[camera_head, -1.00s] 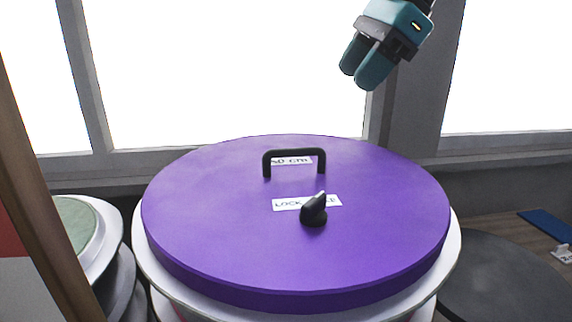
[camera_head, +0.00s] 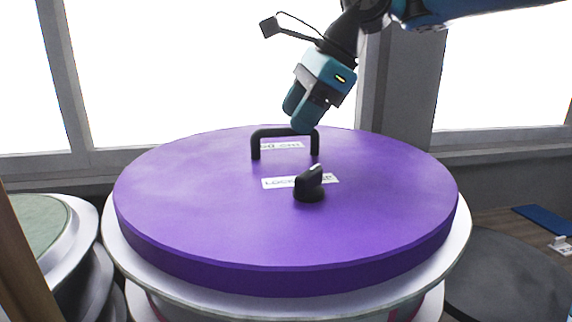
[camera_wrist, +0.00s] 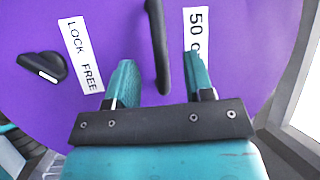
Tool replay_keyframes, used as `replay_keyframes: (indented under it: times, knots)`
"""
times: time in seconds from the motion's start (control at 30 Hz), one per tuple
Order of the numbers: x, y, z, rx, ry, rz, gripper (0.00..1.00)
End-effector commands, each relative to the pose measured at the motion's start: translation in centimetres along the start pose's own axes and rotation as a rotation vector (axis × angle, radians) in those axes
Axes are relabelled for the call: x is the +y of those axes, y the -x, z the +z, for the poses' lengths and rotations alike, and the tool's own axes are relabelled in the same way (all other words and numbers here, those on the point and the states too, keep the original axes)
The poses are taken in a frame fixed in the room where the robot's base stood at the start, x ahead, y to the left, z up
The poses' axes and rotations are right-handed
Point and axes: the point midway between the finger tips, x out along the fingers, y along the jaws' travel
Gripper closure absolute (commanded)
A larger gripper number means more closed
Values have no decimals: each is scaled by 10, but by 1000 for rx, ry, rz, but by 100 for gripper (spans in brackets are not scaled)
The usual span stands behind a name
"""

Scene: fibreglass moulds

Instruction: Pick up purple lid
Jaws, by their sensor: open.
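The purple lid (camera_head: 220,220) is a wide round disc lying flat on a white round mould. Its black arch handle (camera_head: 285,133) stands near the far side, and a black knob (camera_head: 309,185) sits nearer the middle. My gripper (camera_head: 298,112) is above the handle's right part, tilted down, with two teal fingers apart. In the wrist view the handle (camera_wrist: 158,45) lies between and beyond the open fingertips (camera_wrist: 157,75), with nothing gripped. Whether the fingers touch the handle is hard to tell. The knob (camera_wrist: 42,66) is to the left there.
White labels (camera_head: 272,183) reading "LOCK FREE" and "50 c..." are on the lid. A stack of moulds with a green top (camera_head: 35,218) stands at left. A dark round disc (camera_head: 505,275) lies at right. Bright windows and a sill are behind.

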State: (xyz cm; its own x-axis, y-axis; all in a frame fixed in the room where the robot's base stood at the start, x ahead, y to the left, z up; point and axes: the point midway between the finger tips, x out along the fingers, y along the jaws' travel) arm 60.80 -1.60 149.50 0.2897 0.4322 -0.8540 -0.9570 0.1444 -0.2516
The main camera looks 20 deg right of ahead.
Motion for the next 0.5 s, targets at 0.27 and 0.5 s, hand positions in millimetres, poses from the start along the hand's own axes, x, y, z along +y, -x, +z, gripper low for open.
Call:
replay_keyframes:
  times: [0.27,0.5]
  knots:
    - [0,-40,0,0,2,3,52]
    - [0,-43,-1,1,1,1,52]
